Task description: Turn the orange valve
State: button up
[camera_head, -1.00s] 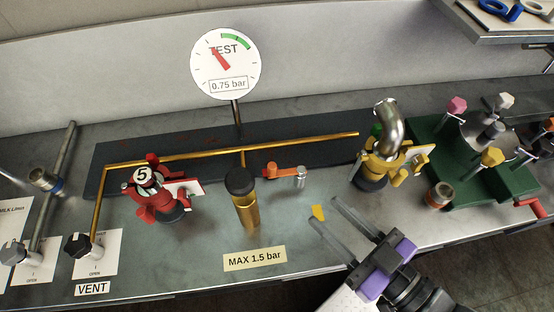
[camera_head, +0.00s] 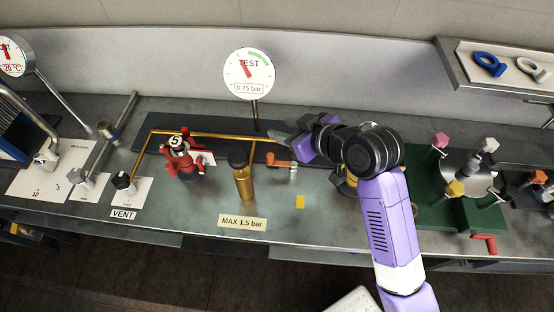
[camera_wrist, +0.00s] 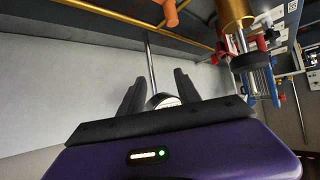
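The orange valve (camera_head: 278,160) is a small lever on a silver stem, beside the brass pipe on the bench. Its handle points left. In the wrist view, an orange piece (camera_wrist: 170,12) shows at the top edge, beyond the fingertips. My gripper (camera_head: 279,134) is raised over the back of the bench, pointing left, just behind and above the valve in the picture. In the wrist view its two dark fingers (camera_wrist: 158,82) are apart with nothing held; the gauge post shows in the gap behind them. The fingers do not appear to touch the valve.
The round gauge (camera_head: 248,74) stands on its post close to my fingers. A brass cylinder with a black knob (camera_head: 243,180) and a red valve marked 5 (camera_head: 181,158) are to the left. My arm covers most of a yellow fitting.

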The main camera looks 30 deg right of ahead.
aim_at(271, 156)
jog(key=s+a+f+n+g+y, duration=0.1)
jog(key=s+a+f+g, duration=0.1)
jog(key=s+f+g, duration=0.15)
jog(key=shift+t, duration=0.45)
jog(key=shift+s+f+p+x, duration=0.15)
jog(key=shift+x, duration=1.2)
jog(key=shift+s+f+p+x, duration=0.1)
jog(key=shift+p+x, duration=0.1)
jog(key=shift+x, duration=1.1)
jog(key=shift+s+f+p+x, duration=0.15)
jog(key=shift+x, duration=1.2)
jog(key=shift+d, duration=0.1)
grip_shut()
